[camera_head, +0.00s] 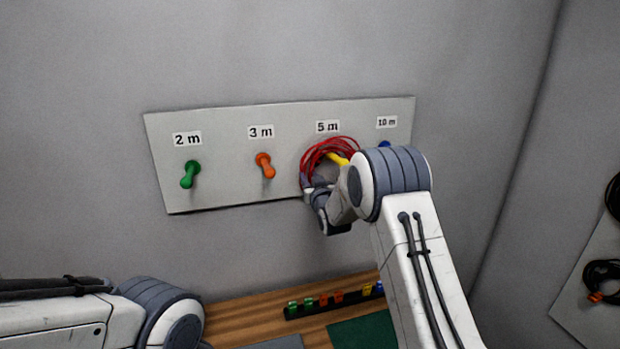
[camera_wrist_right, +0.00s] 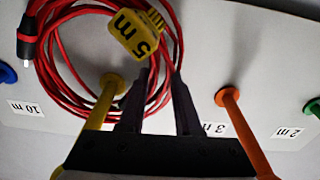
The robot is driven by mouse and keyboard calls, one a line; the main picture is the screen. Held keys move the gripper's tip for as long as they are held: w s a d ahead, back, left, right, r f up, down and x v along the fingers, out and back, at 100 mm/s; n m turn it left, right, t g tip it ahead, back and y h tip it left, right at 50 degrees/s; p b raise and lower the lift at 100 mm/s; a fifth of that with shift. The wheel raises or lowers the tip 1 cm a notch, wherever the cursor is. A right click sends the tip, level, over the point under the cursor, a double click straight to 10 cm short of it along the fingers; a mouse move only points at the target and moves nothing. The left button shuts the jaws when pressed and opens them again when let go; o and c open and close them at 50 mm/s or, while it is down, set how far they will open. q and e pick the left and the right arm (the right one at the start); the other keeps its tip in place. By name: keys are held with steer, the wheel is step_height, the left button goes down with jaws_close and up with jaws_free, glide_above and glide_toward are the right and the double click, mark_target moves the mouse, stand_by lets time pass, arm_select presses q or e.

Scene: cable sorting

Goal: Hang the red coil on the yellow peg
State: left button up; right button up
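The red coil (camera_head: 309,157) is at the yellow peg (camera_head: 337,159) under the "5 m" label. In the right wrist view the coil (camera_wrist_right: 68,72) loops around the yellow peg (camera_wrist_right: 101,108), which passes through the ring. A yellow "5 m" tag (camera_wrist_right: 134,36) and a dark plug hang on the coil. My right gripper (camera_head: 308,186) is at the coil's lower left. In the wrist view its two dark fingers (camera_wrist_right: 162,78) stand apart with red strands between them; whether they pinch the strands is unclear. My left gripper is out of view; only its arm shows.
The pale board (camera_head: 225,150) also carries a green peg (camera_head: 190,174), an orange peg (camera_head: 264,165) and a blue peg (camera_head: 384,145), mostly hidden by my right arm. Below is a wooden table (camera_head: 240,309) with a rack of small coloured parts. Black cables (camera_head: 602,272) hang at right.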

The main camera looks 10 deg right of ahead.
steer(key=o, duration=0.5)
steer(key=shift+c, duration=0.2)
steer(key=shift+f, duration=0.1)
steer(key=s+b, duration=0.5)
steer(key=s, duration=0.5)
steer(key=s+a+f+n+g+y, duration=0.15)
steer(key=s+a+f+g, duration=0.3)
steer(key=s+a, duration=0.45)
steer(key=s+a+f+n+g+y, duration=0.1)
steer(key=s+a+f+n+g, duration=0.15)
steer(key=s+a+g, duration=0.5)
steer(key=s+f+n+g+h, duration=0.1)
steer(key=s+f+g, duration=0.1)
steer(key=s, duration=1.2)
steer(key=s+d+f+n+g+h, duration=0.1)
steer(key=s+g, duration=0.3)
steer(key=s, duration=1.1)
steer(key=shift+s+f+n, duration=0.15)
steer(key=shift+f+n, duration=0.15)
steer(key=shift+f, duration=0.2)
